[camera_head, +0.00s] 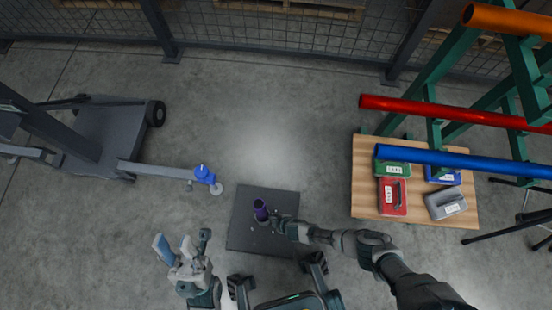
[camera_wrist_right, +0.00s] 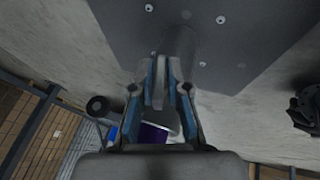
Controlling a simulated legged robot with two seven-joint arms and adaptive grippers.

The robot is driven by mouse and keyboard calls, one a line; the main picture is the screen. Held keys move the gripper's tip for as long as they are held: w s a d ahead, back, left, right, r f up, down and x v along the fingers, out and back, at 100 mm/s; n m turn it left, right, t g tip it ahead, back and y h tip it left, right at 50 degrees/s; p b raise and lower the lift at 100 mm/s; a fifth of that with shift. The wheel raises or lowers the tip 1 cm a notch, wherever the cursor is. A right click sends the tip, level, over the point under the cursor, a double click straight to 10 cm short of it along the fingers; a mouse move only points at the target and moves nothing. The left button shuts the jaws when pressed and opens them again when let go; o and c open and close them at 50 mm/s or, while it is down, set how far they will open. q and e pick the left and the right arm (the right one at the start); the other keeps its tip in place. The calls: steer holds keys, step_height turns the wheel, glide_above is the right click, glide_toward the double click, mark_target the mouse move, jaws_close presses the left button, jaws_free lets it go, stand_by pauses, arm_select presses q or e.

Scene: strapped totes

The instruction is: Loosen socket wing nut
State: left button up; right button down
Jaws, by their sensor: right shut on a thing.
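A dark square plate (camera_head: 240,235) lies in front of me with a purple cylinder (camera_head: 260,209) on a grey post or socket near its middle. The purple part also shows below the fingers in the right wrist view (camera_wrist_right: 155,133). My right gripper (camera_head: 281,226) is at the post, just right of the purple cylinder. In the right wrist view its blue-edged fingers (camera_wrist_right: 163,85) are shut on a small grey piece, likely the wing nut, close to the grey post (camera_wrist_right: 181,48); the fingers mostly hide it. My left gripper (camera_head: 175,247) is open and empty, left of the plate.
Floor beyond the plate is clear.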

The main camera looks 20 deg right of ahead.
steer(key=shift+d+f, duration=0.1)
steer(key=shift+d, duration=0.1)
steer(key=c, duration=1.3)
jaws_free()
steer(key=shift+a, duration=0.1)
steer(key=v, duration=1.2)
